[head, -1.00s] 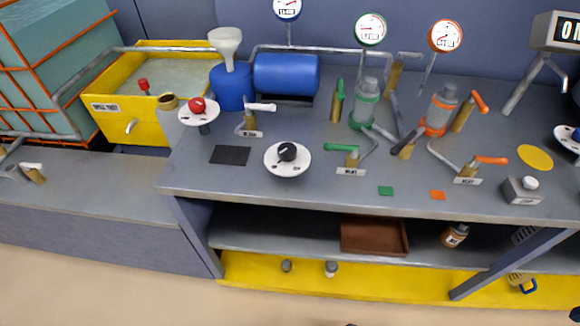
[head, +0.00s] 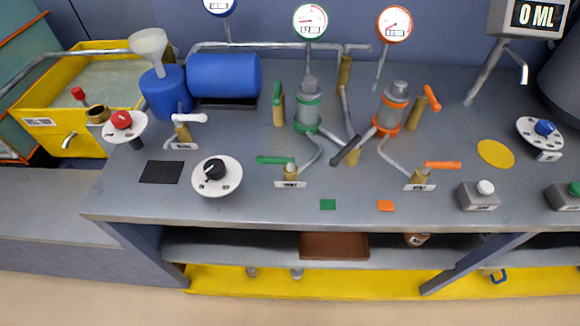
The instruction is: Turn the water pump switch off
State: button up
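Three round white dials with knobs stand on the grey bench; their labels are too small to read, so I cannot tell which is the water pump switch. The red-knob dial (head: 122,122) is at the left beside the yellow basin. The black-knob dial (head: 216,175) is near the bench's front left, its pointer angled to the lower left. The blue-knob dial (head: 542,131) is at the far right. A blue pump-like body (head: 166,92) with a funnel joins a blue cylinder (head: 224,76) behind the dials. My gripper is not in view.
Green (head: 308,110) and orange (head: 390,109) vessels with pipes, valves and gauges stand mid-bench. A yellow basin (head: 35,115) is at the left. A display (head: 530,15) reads 0 ML. A grey button box (head: 478,195) sits front right.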

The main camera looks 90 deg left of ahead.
aim_at(215, 169)
jog(key=z, duration=0.15)
jog(key=i, duration=0.65)
jog(key=u, duration=4.35)
jog(key=i, duration=0.5)
jog(key=z, duration=0.05)
jog(key=k, duration=0.5)
jog(key=z, duration=1)
jog(key=i, duration=0.2)
jog(key=u, duration=0.25)
